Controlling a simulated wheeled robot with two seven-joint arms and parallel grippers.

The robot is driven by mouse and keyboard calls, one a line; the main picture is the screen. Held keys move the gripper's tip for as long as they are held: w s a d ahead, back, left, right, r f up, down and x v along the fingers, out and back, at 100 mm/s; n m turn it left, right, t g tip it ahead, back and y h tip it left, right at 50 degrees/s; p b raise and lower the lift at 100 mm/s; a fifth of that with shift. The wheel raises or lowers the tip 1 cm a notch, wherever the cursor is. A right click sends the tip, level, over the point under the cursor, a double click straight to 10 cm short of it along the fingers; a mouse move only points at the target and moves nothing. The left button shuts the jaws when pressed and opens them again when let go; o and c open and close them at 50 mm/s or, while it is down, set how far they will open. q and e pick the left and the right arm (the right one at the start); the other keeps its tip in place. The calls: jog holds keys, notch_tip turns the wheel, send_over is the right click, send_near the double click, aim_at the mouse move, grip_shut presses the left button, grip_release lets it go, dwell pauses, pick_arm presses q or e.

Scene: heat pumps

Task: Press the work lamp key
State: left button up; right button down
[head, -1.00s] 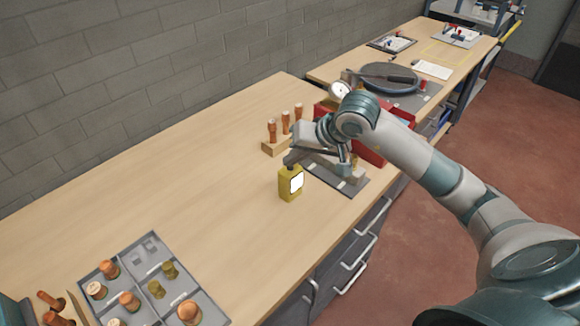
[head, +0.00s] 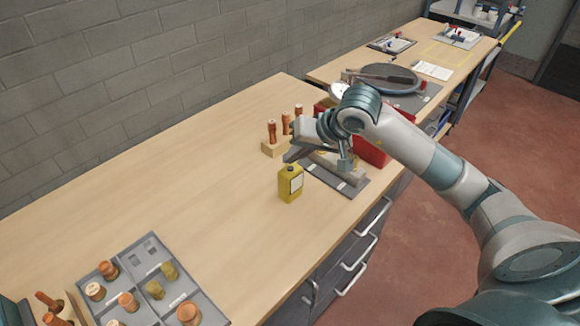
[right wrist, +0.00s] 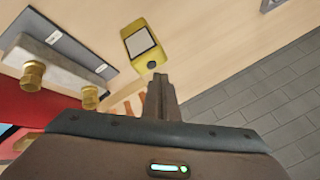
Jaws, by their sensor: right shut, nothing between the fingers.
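The yellow work lamp (head: 284,186) stands upright on the wooden bench near its front edge, its pale panel facing front right. In the right wrist view the lamp (right wrist: 131,33) shows a light grey panel and a round black key (right wrist: 151,65) at its top end. My right gripper (head: 288,156) is shut and empty, just above the lamp's top. In the wrist view its fingertips (right wrist: 159,77) are close to the key, with a small gap seen between them. My left gripper is not in view.
A wooden block (head: 272,149) with copper-coloured pieces stands behind the gripper. A grey plate with a metal manifold (head: 352,174) and a red case (head: 373,149) lie right. A divided grey tray (head: 205,302) of fittings is front left. The bench middle is clear.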

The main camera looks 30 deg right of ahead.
aim_at(293, 169)
jog(key=shift+r+p, duration=0.65)
jog(key=shift+r, duration=2.35)
